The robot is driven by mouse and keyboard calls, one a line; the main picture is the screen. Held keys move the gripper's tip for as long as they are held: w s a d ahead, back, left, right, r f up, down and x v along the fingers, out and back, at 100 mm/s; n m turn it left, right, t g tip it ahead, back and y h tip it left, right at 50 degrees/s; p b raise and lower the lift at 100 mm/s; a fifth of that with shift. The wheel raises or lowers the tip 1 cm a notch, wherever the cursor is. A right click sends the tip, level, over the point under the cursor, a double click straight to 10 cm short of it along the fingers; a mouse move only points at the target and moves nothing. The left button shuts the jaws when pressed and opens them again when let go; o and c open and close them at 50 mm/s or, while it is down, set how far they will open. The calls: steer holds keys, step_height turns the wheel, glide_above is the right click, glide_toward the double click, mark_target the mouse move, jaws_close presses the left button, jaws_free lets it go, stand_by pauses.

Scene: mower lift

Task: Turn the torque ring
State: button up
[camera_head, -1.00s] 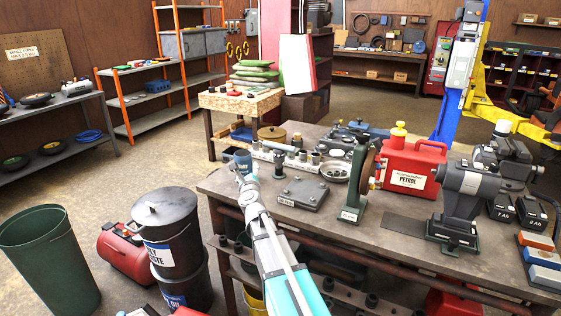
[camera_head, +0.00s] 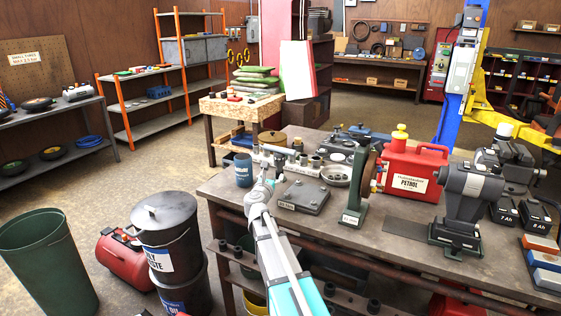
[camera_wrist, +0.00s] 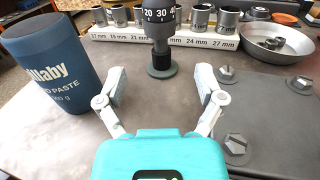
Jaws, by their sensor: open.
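The torque ring (camera_wrist: 160,15) is a dark grey collar with white numbers including 20, 30 and 40, at the top middle of the wrist view. It sits on a narrower upright stem with a round dark foot (camera_wrist: 162,68) on the bench. The top of the ring is cut off by the picture edge. My gripper (camera_wrist: 160,86) is open and empty, its two pale fingers spread to either side, short of the stem and not touching it. In the head view my gripper (camera_head: 268,182) reaches over the bench's near left part.
A blue paste tub (camera_wrist: 52,65) stands close to the left finger. A grey bolted plate (camera_wrist: 265,115) lies to the right. A labelled socket rail (camera_wrist: 120,36) runs behind, with a round metal dish (camera_wrist: 276,45). A red petrol can (camera_head: 411,172) stands farther right on the bench.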

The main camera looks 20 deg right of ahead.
mark_target(279, 162)
steer(key=x, duration=1.3)
steer(key=shift+w+d, duration=0.1)
steer(key=shift+w, duration=0.15)
steer(key=c, duration=1)
